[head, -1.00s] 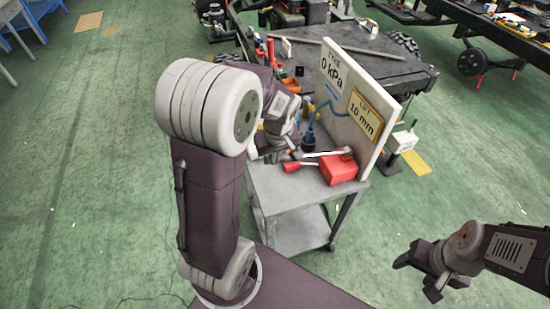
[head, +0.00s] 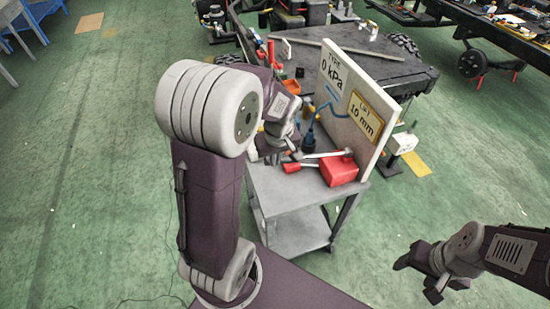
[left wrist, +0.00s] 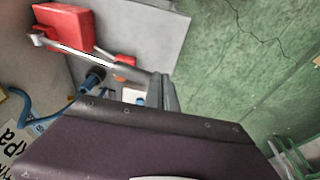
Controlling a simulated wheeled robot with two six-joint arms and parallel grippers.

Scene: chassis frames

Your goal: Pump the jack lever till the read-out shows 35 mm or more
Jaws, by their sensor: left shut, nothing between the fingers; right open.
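The red jack (head: 340,170) sits on the grey cart's top, in front of the upright white board; it also shows in the left wrist view (left wrist: 66,25). The jack's metal lever (head: 324,155) points left from it, towards my left gripper. In the left wrist view the lever (left wrist: 85,58) ends in a dark grip at the fingers. The yellow lift read-out (head: 364,118) shows 10 mm. My left gripper (head: 279,157) is shut and empty by the lever's end; contact cannot be told. My right gripper (head: 419,277) is open, low at right, away from the cart.
The grey cart (head: 290,200) carries the white board (head: 347,85), whose other read-out shows 0 kPa. A blue hose (head: 325,108) runs near the board.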

